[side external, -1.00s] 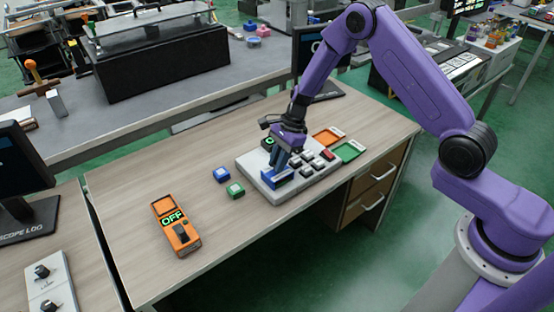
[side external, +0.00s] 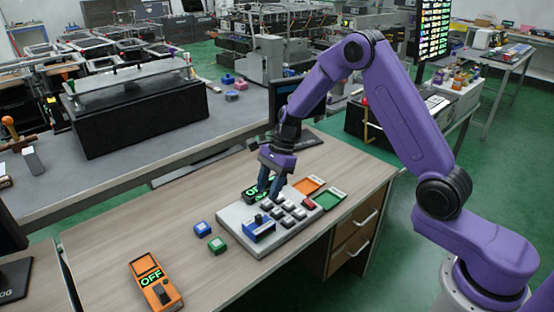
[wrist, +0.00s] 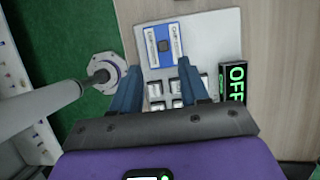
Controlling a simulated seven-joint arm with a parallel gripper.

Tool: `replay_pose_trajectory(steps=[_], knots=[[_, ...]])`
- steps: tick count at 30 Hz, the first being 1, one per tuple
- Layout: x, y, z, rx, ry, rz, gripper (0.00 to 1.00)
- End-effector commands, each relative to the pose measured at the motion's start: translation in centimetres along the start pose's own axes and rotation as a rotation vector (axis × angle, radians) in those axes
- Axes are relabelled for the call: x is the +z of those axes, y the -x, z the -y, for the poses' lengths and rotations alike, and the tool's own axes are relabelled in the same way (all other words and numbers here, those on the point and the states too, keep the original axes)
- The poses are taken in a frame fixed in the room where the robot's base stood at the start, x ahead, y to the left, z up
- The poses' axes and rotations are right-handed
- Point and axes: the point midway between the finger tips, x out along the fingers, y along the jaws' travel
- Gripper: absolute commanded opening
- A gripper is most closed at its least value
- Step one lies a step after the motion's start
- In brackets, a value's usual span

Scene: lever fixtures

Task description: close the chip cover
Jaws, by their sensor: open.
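A blue fixture (side external: 260,230) with a dark raised part sits at the front of a light grey panel (side external: 240,241). In the wrist view the fixture (wrist: 163,61) is a blue and white rectangle with a dark square in its middle. I cannot make out a separate chip cover or its angle. My gripper (side external: 268,194) points down over the panel, behind the fixture in the side view.
Several grey keys (wrist: 157,90) and a red key (side external: 309,203) are on the panel. A black display (wrist: 234,82) reads OFF. Blue (side external: 202,229) and green (side external: 217,245) blocks and an orange device (side external: 154,284) lie left. Orange (side external: 308,184) and green (side external: 330,199) trays lie right.

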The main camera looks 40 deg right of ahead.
Motion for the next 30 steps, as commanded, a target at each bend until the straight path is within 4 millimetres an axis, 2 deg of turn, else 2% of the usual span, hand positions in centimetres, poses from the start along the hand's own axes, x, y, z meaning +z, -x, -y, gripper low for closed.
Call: replay_pose_trajectory(steps=[1, 6, 12, 18, 30], knots=[[0.0, 1.3, 0.1, -0.005, 0.002, 0.000, 0.45], [0.0, 4.7, 0.1, -0.004, 0.001, 0.000, 0.45], [0.0, 7.4, 0.0, 0.001, 0.001, 0.000, 0.45], [0.0, 8.5, -0.1, 0.002, 0.001, 0.001, 0.45], [0.4, 8.6, -0.4, 0.009, 0.032, -0.004, 0.45]])
